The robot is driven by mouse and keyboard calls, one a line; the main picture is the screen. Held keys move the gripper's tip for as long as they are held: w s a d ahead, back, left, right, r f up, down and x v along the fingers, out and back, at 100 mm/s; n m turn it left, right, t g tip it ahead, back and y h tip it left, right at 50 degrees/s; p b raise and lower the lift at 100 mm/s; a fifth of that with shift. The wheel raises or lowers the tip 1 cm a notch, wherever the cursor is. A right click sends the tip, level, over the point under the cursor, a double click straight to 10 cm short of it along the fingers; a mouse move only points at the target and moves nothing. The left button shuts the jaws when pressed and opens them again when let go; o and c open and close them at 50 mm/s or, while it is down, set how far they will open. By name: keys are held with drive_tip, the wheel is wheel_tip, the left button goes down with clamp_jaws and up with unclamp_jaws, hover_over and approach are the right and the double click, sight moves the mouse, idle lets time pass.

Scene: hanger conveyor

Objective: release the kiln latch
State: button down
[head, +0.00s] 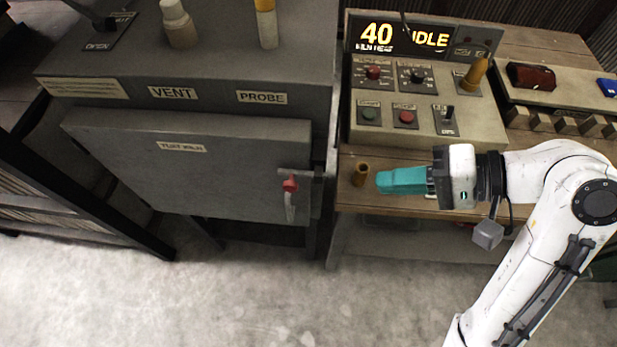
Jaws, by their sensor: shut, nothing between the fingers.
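The kiln (200,165) is a grey box at the left with a closed-looking front door. Its latch (290,195) is a lever with a red top and a pale lower part at the door's right edge, hanging roughly downward. My gripper (380,181) has teal fingers that are shut and empty. It points left, to the right of the latch and apart from it in the picture. Whether the latch is engaged behind its bracket cannot be told.
A small brown cylinder (361,174) stands on the wooden bench just left of my fingertips. A control panel (425,85) with buttons and a display reading 40 and IDLE stands behind. Vent and probe plugs sit on the kiln top. The floor (200,290) in front is clear.

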sight(289, 186)
drive_tip(key=x, duration=1.4)
drive_tip(key=shift+a, duration=0.1)
drive_tip(key=shift+a+p, duration=0.75)
drive_tip(key=shift+a, duration=1.15)
drive_tip(key=shift+r, duration=0.15)
